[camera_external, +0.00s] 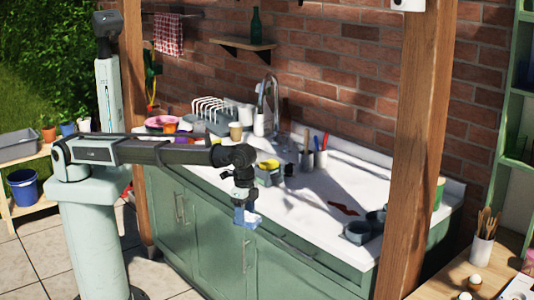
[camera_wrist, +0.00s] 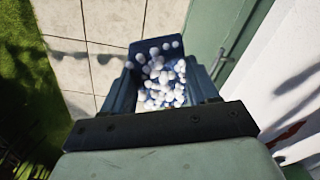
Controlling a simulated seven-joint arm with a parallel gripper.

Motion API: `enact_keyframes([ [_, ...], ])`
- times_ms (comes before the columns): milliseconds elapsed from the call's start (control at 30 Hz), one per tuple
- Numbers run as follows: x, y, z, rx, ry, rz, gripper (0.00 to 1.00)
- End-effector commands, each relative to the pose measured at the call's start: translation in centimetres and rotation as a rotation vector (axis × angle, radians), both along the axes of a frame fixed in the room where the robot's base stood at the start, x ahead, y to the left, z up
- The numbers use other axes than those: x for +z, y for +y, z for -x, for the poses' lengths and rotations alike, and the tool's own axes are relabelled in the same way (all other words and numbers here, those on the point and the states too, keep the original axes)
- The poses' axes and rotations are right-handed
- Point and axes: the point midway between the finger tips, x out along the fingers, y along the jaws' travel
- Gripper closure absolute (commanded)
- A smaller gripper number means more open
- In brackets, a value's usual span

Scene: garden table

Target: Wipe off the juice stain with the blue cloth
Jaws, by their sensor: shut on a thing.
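My gripper (camera_external: 243,206) hangs just off the front edge of the counter. It also shows in the wrist view (camera_wrist: 164,92). It is shut on a blue thing (camera_wrist: 140,48) whose top is covered with white round spots or balls. The blue thing shows small under the fingers in the external view (camera_external: 250,217). I cannot tell from its shape whether it is the blue cloth. A dark red stain (camera_external: 343,209) lies on the white countertop (camera_external: 290,213), to the right of my gripper. A reddish mark shows at the right in the wrist view (camera_wrist: 288,134).
Grey bowls (camera_external: 357,232) stand right of the stain. A grey box with yellow on it (camera_external: 268,174), utensil cups (camera_external: 320,158) and a faucet (camera_external: 272,100) stand toward the back. A wooden post (camera_external: 415,150) rises at the right front. The countertop between gripper and stain is clear.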

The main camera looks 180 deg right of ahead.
Motion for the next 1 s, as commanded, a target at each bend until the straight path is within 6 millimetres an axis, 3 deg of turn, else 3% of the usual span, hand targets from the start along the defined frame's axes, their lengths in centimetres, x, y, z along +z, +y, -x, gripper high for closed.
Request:
enact_keyframes([
  [100, 0.9, 3.5, 3.7, 0.053, 0.0, 0.0, 0.86],
  [500, 3.9, 12.2, 16.8, 0.216, -0.001, -0.001, 0.86],
  [800, 6.0, 16.9, 27.0, 0.328, 0.0, 0.0, 0.86],
  [1000, 7.0, 18.5, 31.6, 0.376, 0.0, 0.0, 0.86],
])
